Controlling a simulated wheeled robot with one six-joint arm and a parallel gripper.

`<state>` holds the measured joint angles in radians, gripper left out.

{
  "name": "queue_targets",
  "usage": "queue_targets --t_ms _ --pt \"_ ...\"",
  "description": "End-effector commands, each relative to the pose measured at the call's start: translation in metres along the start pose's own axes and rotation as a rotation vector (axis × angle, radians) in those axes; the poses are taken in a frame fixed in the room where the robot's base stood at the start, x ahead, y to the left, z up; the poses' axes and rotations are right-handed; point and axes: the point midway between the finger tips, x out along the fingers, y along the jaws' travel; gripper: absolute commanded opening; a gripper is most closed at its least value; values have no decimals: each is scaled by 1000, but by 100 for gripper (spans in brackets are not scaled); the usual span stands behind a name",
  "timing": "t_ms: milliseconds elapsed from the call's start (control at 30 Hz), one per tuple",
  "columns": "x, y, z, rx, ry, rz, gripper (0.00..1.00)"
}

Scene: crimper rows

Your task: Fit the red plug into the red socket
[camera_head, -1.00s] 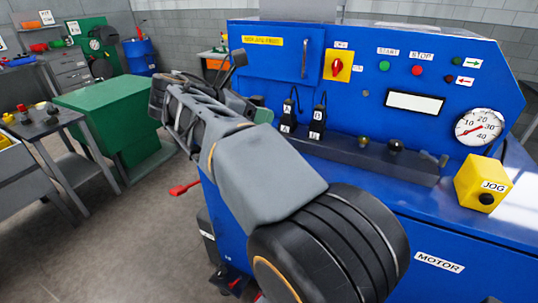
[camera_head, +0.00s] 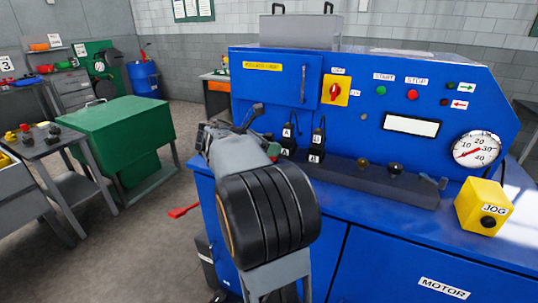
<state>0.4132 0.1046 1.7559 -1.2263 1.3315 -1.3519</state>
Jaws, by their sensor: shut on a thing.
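My arm reaches away from the camera, and its thick black wrist or elbow joint fills the lower middle of the head view. The end of the arm with my gripper (camera_head: 213,138) shows only in part beyond that joint, left of the blue machine's front panel. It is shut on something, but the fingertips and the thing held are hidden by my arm. I cannot make out a red plug or a red socket in this view.
The blue machine (camera_head: 395,245) stands at the right with a yellow JOG box (camera_head: 483,207) and two black parts marked A (camera_head: 289,137) and B (camera_head: 317,142). A green cabinet (camera_head: 120,125) and a small grey table (camera_head: 40,150) stand left.

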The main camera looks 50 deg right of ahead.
Motion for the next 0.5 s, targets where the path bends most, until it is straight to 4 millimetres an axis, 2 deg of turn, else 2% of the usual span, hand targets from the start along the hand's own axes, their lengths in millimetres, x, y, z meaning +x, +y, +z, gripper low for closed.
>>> queue_targets --t_ms 333,500 --pt "18 7 -27 -2 0 1 22" --pt "20 6 -31 1 0 2 22"
